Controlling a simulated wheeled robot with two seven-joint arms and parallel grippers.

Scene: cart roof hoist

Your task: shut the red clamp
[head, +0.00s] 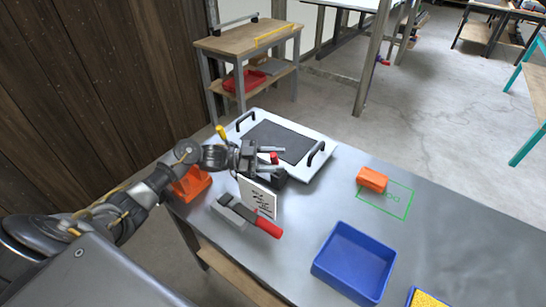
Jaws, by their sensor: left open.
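My left gripper (271,159) is open over the left part of the steel table, close to the near left corner of a white panel. A small red tip (274,157) shows between its fingers, above a dark body (273,178) partly hidden by the gripper. I cannot tell if the fingers touch it. Nearer to me lies a grey block (229,217) with a black bar and a red handle (266,228) lying low, pointing right. Which of these two red parts is the red clamp is not clear from this view. My right gripper is not in view.
The white panel (322,172) has black handles. A white card (258,197) stands below my gripper. An orange block (190,186) is left, another (372,179) by a green outline (399,216). A blue bin (353,262) stands in front.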

